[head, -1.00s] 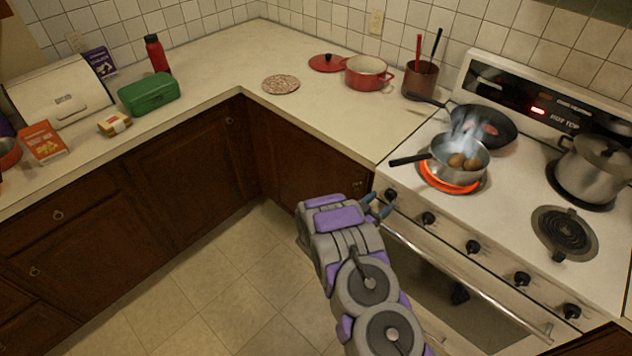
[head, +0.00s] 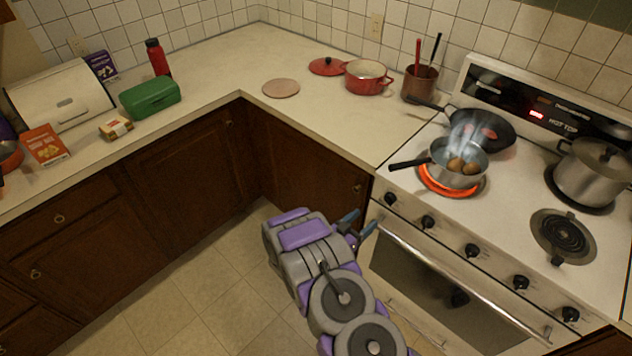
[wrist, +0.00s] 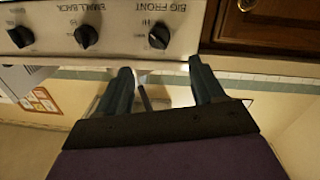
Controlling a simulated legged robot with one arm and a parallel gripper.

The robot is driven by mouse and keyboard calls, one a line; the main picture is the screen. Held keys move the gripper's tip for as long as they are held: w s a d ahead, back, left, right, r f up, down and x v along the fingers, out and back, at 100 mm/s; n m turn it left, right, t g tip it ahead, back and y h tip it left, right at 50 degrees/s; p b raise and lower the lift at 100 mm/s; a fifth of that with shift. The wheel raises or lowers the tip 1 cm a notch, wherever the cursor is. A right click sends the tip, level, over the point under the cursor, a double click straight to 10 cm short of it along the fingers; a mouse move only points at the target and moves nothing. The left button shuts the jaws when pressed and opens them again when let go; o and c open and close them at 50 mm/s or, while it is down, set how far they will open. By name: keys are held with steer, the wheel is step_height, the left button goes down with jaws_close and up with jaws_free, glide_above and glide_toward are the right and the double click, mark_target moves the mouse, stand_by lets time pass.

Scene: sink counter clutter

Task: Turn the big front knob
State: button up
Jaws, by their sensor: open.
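The big front knob is the black leftmost knob (head: 390,198) on the stove's front panel. In the wrist view, which is upside down, this knob (wrist: 159,37) sits by the lettering "BIG FRONT". My gripper (head: 361,222) is just left of and below the knob, in front of the stove's left corner. In the wrist view the open fingers (wrist: 160,72) are apart with nothing between them. The knob lies beyond the fingertips, roughly in line with the gap, and is not touched.
More knobs (head: 472,250) line the panel to the right, above the oven handle (head: 460,278). A steaming saucepan (head: 458,172) with brown round food sits on a glowing red burner (head: 432,184). A dark frying pan (head: 495,128) is behind it. Dark cabinets (head: 300,150) stand left of the stove.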

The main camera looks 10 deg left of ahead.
steer(key=v, duration=0.6)
steer(key=w+a+r+g+y+p, duration=0.2)
steer(key=w+a+r+g+y, duration=0.3)
steer(key=a+r+y, duration=0.5)
steer(key=s+r+n+g+y, duration=0.1)
steer(key=s+r+y, duration=0.3)
steer(key=r, duration=0.5)
steer(key=shift+r+n, duration=0.35)
steer(key=shift+n, duration=0.55)
